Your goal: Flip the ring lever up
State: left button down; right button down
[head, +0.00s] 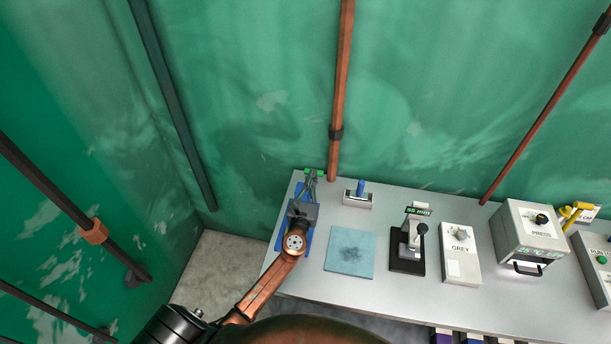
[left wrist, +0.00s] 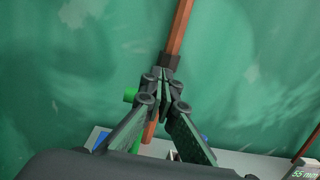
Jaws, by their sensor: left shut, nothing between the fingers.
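No part is plainly labelled as the ring lever. A small device marked "55 mm" (head: 419,210) stands on a black base, with a dark-knobbed handle (head: 422,229) at its right side. A small pale box (head: 357,200) at the back of the table has a blue upright piece on it. My left gripper (head: 311,178) is above the table's back left corner, beside a green part (head: 321,172) and over a blue item. In the left wrist view, the left gripper (left wrist: 164,76) has its fingertips together with nothing between them; the green part (left wrist: 130,94) is just left of it.
The grey table (head: 390,282) also holds a light blue cloth-like square (head: 350,253), a GREY box (head: 460,262), a PRESS box (head: 535,228) and a yellow-handled item. A brown pipe (head: 341,80) runs up the green wall behind the table.

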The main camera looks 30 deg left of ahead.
pick_arm(q)
jog(key=s+r+p, duration=0.1)
jog(key=s+r, duration=0.3)
jog(key=r, duration=0.1)
jog(key=shift+s+d+p, duration=0.2)
jog(key=shift+d+p, duration=0.15)
jog(key=shift+p, duration=0.05)
